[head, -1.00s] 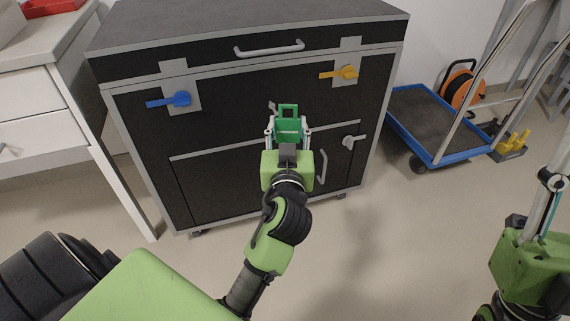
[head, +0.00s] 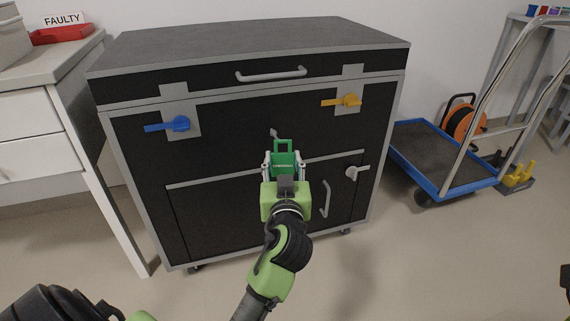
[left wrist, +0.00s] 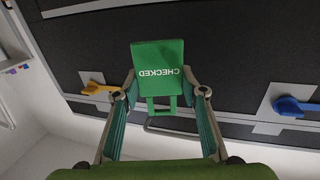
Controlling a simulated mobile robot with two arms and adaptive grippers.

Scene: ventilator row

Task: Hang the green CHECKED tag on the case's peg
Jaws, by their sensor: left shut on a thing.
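The black case (head: 140,165) with grey trim stands ahead of me. A small grey peg (head: 273,133) sticks out of its front, between the blue and yellow latches. My left gripper (head: 283,163) is shut on the green tag (head: 284,158), in front of the case. The tag's open loop points up and lies just below and slightly right of the peg, apart from it in the picture. The depth gap is hard to tell. In the left wrist view, the tag (left wrist: 158,58) reads CHECKED upside down; the peg is not clearly seen there.
The case front carries a blue latch (head: 180,124), a yellow latch (head: 349,100), a lower handle (head: 325,198) and a grey knob (head: 352,173). A blue-edged cart (head: 440,160) stands right.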

